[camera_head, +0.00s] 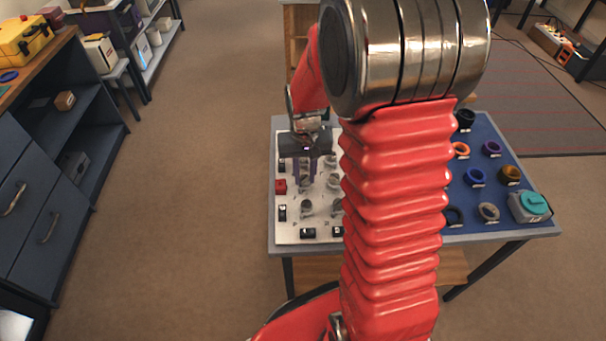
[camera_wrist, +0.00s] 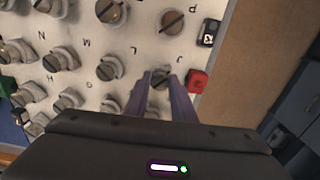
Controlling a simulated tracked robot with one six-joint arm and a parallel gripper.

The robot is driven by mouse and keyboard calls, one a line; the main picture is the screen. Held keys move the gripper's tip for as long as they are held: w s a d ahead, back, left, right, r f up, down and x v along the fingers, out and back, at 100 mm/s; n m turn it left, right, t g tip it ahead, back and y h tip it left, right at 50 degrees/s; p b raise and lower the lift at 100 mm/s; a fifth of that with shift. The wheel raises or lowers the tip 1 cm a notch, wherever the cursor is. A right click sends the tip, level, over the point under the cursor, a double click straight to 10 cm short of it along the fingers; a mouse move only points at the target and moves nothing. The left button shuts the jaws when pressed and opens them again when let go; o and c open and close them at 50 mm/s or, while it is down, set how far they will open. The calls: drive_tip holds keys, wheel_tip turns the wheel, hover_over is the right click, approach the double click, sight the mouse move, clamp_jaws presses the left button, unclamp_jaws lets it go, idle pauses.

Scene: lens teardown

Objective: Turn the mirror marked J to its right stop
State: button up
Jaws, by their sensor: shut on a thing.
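The mirror marked J (camera_wrist: 160,76) is a small round grey knob-like mount with a dark slot on the pale plate (camera_wrist: 225,8). In the wrist view the letter J is printed just above and to its right. The two purple fingers of my gripper (camera_wrist: 161,88) come down on either side of it and are shut on it. Their tips partly hide its sides. In the head view my gripper (camera_head: 305,176) points down at the left part of the plate, and the mirror's mark cannot be read there. Its stops cannot be made out.
Several similar mounts stand close by, including one near the letter L (camera_wrist: 107,68) and one near P (camera_wrist: 172,21). A red block (camera_wrist: 197,81) is just right of the fingers. A blue mat (camera_head: 485,135) with several rings and a teal-topped box (camera_head: 531,205) lies to the right.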

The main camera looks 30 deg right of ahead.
sight(304, 178)
drive_tip(key=shift+w+r+m, duration=0.15)
drive_tip(key=shift+w+m, duration=0.05)
drive_tip(key=shift+m, duration=0.2)
drive_tip(key=o, duration=1.1)
drive_tip(key=shift+s, duration=0.1)
drive_tip(key=shift+c, duration=0.2)
wheel_tip(304, 178, up, 14)
drive_tip(key=shift+f, duration=0.25)
